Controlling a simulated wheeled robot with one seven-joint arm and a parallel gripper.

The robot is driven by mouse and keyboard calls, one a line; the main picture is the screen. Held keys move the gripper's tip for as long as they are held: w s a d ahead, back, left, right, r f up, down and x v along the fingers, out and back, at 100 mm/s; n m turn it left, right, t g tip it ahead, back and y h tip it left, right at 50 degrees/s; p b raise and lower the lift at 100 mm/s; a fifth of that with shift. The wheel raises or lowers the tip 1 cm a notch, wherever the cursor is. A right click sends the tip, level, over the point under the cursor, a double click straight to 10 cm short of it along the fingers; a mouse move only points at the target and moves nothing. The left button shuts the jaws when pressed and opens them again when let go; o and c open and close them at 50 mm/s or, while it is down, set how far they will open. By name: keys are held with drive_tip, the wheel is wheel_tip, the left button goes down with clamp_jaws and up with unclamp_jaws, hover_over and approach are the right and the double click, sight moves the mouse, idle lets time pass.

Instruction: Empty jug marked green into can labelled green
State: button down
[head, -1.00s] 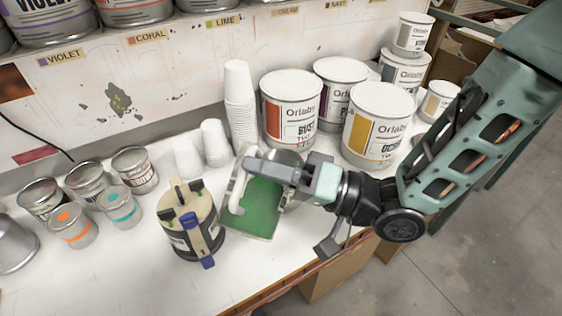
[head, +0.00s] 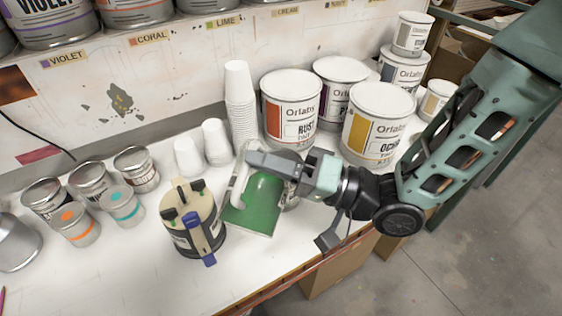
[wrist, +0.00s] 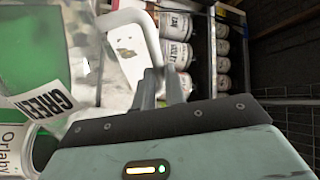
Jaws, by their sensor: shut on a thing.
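A jug with green inside or on its side (head: 258,204) is held over the front part of the bench, tilted. Its pale handle (head: 237,178) is on its left in the head view. The wrist view shows the jug's green (wrist: 28,48), a white tag reading GREEN (wrist: 45,103), and the light handle (wrist: 150,40) between my fingers. My gripper (head: 250,160) is shut on this handle. I cannot make out a can labelled green in the head view, nor whether anything is pouring.
A beige-topped dark container with a blue lever (head: 193,222) stands close left of the jug. White cups (head: 240,95) and large Orlaby tins, including RUST (head: 291,110) and OCHRE (head: 376,128), stand behind. Small tins (head: 120,204) are at left.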

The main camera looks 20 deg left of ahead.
drive_tip(key=shift+w+r+m+t+p, duration=0.4)
drive_tip(key=shift+w+r+m+p, duration=0.45)
drive_tip(key=shift+p, duration=0.3)
idle(3.3)
drive_tip(key=shift+w+r+m+p, duration=0.2)
drive_tip(key=shift+w+m+p, duration=0.25)
drive_tip(key=shift+w, duration=0.2)
drive_tip(key=shift+w+r+m+p, duration=0.15)
drive_tip(key=shift+w+m+p, duration=0.2)
drive_tip(key=shift+w, duration=0.3)
idle(2.1)
